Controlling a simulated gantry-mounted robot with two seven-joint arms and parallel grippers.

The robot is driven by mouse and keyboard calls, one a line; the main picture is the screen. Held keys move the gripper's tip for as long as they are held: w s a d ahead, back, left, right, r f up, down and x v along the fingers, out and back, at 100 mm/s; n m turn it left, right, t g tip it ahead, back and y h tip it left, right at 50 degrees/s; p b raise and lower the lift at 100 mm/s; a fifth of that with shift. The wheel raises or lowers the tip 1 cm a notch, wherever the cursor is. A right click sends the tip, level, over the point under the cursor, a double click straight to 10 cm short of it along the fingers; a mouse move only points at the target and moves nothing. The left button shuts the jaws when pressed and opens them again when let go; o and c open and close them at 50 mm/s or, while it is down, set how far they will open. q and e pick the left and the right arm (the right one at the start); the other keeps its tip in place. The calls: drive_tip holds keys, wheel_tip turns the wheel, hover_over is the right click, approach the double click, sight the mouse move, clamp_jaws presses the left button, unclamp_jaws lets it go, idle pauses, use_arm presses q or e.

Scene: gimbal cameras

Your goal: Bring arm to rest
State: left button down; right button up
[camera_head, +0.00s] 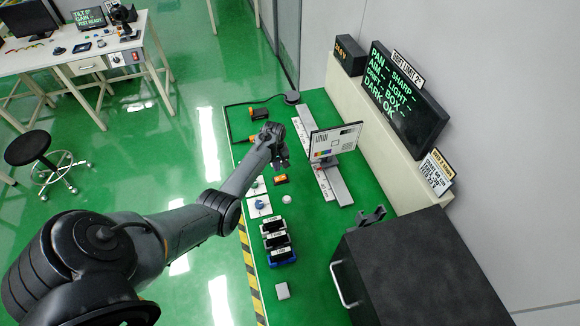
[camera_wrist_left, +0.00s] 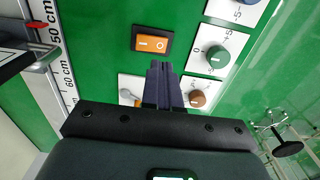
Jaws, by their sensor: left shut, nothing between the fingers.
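My left arm reaches in from the lower left in the head view. Its gripper (camera_head: 283,163) hangs over the green bench (camera_head: 318,215), near the orange rocker switch (camera_head: 281,180). In the left wrist view the gripper's two fingers (camera_wrist_left: 162,68) are together with nothing between them. The orange switch (camera_wrist_left: 152,43) lies just beyond the fingertips in that view. A green knob (camera_wrist_left: 217,56) and a brown knob (camera_wrist_left: 198,98) are to the right. Whether the fingers touch anything cannot be told. My right gripper is not in view.
A test chart (camera_head: 336,142) stands on a rail beside the gripper. A blue rack (camera_head: 283,258) with black modules, a white button (camera_head: 286,199) and a large dark box (camera_head: 425,265) with a handle are nearer. A grey forked piece (camera_head: 371,215) stands by the box.

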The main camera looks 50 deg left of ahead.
use_arm(q)
drive_tip(key=s+d+r+m+t, duration=0.1)
drive_tip(key=s+d+r+m, duration=0.5)
drive_tip(key=d, duration=0.6)
drive_tip(key=s+d+r+m+t, duration=0.1)
drive_tip(key=s+d+r+m, duration=0.35)
drive_tip(key=s+d, duration=0.5)
drive_tip(key=s+d+r+m+t, duration=0.2)
drive_tip(key=s+d+r+m, duration=0.35)
drive_tip(key=d, duration=0.85)
wheel_tip(320, 180, up, 14)
drive_tip(key=p, duration=1.5)
drive_tip(key=shift+a, duration=0.25)
